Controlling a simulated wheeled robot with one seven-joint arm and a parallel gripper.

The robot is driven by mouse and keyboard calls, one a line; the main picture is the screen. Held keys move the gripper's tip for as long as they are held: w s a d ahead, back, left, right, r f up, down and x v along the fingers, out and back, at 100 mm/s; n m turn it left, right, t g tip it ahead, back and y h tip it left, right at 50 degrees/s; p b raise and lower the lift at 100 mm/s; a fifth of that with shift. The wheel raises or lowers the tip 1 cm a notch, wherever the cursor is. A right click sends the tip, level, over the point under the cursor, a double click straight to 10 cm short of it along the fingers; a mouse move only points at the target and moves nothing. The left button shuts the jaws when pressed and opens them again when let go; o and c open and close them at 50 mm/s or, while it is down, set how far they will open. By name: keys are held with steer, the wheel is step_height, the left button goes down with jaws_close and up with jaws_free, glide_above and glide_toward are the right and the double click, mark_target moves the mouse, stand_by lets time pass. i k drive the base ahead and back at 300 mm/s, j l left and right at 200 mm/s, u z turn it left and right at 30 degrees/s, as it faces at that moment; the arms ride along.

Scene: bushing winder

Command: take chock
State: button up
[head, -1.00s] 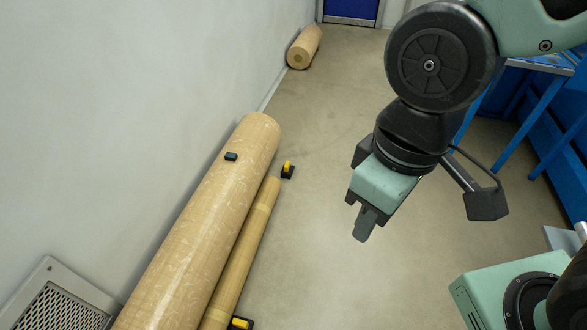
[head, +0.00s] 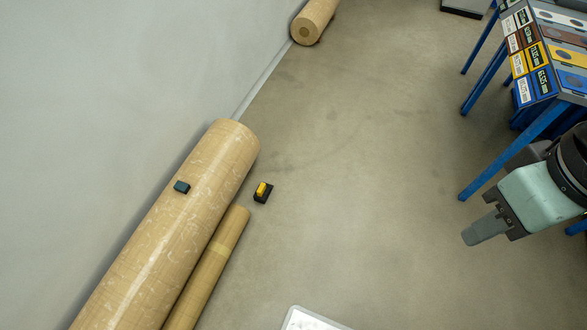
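A small black chock with a yellow part (head: 263,191) sits on the floor by the end of the thin brown roll (head: 215,258), a little apart from it. My gripper (head: 474,236) is at the right of the head view, well to the right of the chock and pointing left. Its fingers overlap from this angle, so I cannot tell whether they are open or shut. I see nothing held in it.
A thick brown roll (head: 170,235) lies along the wall, with a small dark block (head: 182,187) on top. Another roll (head: 314,20) lies farther back. A blue-legged table (head: 520,150) with labelled coloured panels stands at the right. The middle floor is clear.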

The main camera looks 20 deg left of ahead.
mark_target(262, 194)
steer(key=i+l+u, duration=0.1)
steer(key=i+u, duration=0.15)
steer(key=i, duration=0.25)
steer(key=i+l+u, duration=0.25)
steer(key=i, duration=0.2)
steer(key=i+l+u, duration=0.1)
steer(key=u, duration=0.4)
steer(key=i+l+u, duration=0.2)
steer(key=u, duration=0.25)
steer(key=i+l+u, duration=0.25)
steer(key=u, duration=0.25)
steer(key=i+l+u, duration=0.15)
steer(key=l+u, duration=0.15)
steer(key=u, duration=0.2)
steer(key=l+u, duration=1.15)
